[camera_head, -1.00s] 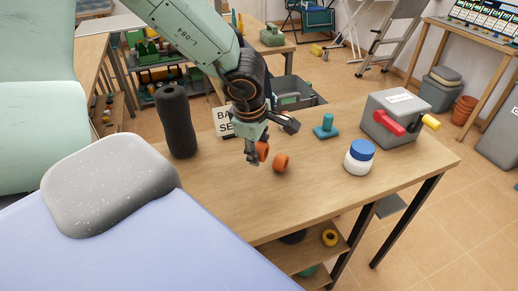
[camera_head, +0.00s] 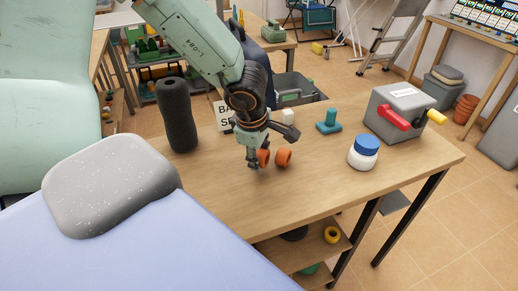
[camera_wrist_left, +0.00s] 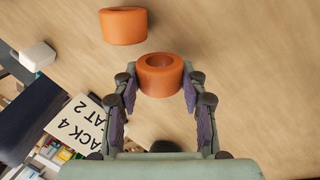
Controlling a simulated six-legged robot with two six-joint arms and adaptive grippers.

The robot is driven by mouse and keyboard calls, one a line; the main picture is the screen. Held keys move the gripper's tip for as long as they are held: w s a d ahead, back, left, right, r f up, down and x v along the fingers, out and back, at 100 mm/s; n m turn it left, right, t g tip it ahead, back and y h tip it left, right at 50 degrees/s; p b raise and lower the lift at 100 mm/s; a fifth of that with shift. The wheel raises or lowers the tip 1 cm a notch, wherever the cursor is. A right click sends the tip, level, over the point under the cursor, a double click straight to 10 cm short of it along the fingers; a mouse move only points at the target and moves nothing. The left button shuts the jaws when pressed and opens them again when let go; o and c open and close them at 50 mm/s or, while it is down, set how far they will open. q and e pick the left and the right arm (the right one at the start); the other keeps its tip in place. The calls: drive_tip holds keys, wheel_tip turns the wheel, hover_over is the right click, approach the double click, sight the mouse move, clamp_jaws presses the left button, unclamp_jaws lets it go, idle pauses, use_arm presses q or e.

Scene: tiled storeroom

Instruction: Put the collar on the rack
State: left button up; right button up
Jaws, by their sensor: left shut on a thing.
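Two orange collars are at the middle of the wooden table. My left gripper (camera_head: 256,160) points down and is shut on one orange collar (camera_head: 264,158). In the left wrist view this collar (camera_wrist_left: 160,76) sits between the two fingertips (camera_wrist_left: 160,88). I cannot tell whether it touches the table. The other orange collar (camera_head: 284,157) stands just to the right of it in the head view and apart from it in the wrist view (camera_wrist_left: 123,26). A teal base with a short upright post (camera_head: 328,123), possibly the rack, stands further back right. My right gripper is not in view.
A white-and-blue jar (camera_head: 363,154) and a grey box with a red handle (camera_head: 398,110) stand at the right. A black cylinder (camera_head: 177,117) stands at the left. A white block (camera_head: 288,116) and a printed card (camera_head: 223,115) are behind the gripper.

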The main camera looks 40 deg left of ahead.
use_arm(q)
drive_tip(key=o, duration=0.7)
drive_tip(key=shift+d+r, duration=0.1)
drive_tip(key=o, duration=0.3)
drive_tip(key=shift+s, duration=0.1)
drive_tip(key=shift+o, duration=0.7)
drive_tip(key=shift+r, duration=0.2)
drive_tip(key=a+p+v, duration=0.1)
drive_tip(key=p+v, duration=0.5)
drive_tip(key=v, duration=0.6)
drive_tip(key=shift+d+r, duration=0.4)
drive_tip(key=shift+r, duration=0.05)
drive_tip(key=shift+f, duration=0.1)
